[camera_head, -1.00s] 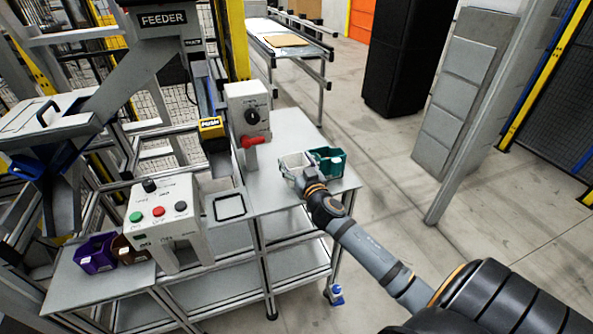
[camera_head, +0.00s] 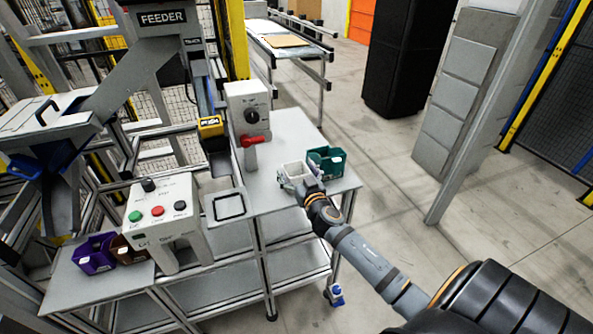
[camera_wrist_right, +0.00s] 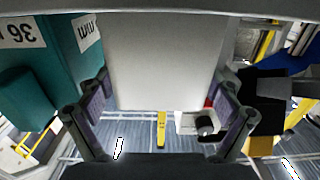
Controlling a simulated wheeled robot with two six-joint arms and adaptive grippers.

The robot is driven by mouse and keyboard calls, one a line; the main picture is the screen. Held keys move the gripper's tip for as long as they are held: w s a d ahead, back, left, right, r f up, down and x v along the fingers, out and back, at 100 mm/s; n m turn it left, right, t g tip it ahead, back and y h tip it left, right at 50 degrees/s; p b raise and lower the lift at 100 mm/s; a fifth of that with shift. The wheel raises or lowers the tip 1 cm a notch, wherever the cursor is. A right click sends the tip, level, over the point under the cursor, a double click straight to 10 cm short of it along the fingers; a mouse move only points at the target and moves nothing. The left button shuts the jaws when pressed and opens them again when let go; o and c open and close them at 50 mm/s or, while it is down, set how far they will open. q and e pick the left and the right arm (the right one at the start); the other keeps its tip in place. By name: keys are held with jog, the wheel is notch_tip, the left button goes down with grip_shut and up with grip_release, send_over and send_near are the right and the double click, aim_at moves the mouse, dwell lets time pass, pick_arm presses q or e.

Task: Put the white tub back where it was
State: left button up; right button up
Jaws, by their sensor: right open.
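The white tub (camera_head: 292,173) stands on the right part of the grey table, just left of the teal bin. It also fills the upper middle of the right wrist view (camera_wrist_right: 165,60), where its pale wall lies between my fingers. My right gripper (camera_head: 305,187) is at the tub's near side. In the right wrist view, the fingers of my right gripper (camera_wrist_right: 160,112) are spread open, one on each side of the tub. Whether they touch it I cannot tell. My left gripper is not in view.
The teal bin (camera_head: 326,163) stands close beside the tub; its label shows in the right wrist view (camera_wrist_right: 75,45). A grey box with a red lever (camera_head: 247,112) stands behind left. A button box (camera_head: 160,212) and purple bin (camera_head: 94,254) are further left. The table behind the tub is clear.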

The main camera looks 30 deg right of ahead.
aim_at(300, 178)
jog(key=shift+r, duration=0.1)
jog(key=shift+s, duration=0.1)
jog(key=b+v, duration=0.1)
jog(key=v, duration=0.2)
jog(key=b+v, duration=0.1)
jog(key=v, duration=0.2)
jog(key=shift+a+f, duration=0.1)
jog(key=shift+f, duration=0.15)
jog(key=v, duration=0.5)
jog(key=shift+s+a+r, duration=0.1)
jog(key=shift+s+r, duration=0.25)
jog(key=shift+s, duration=0.05)
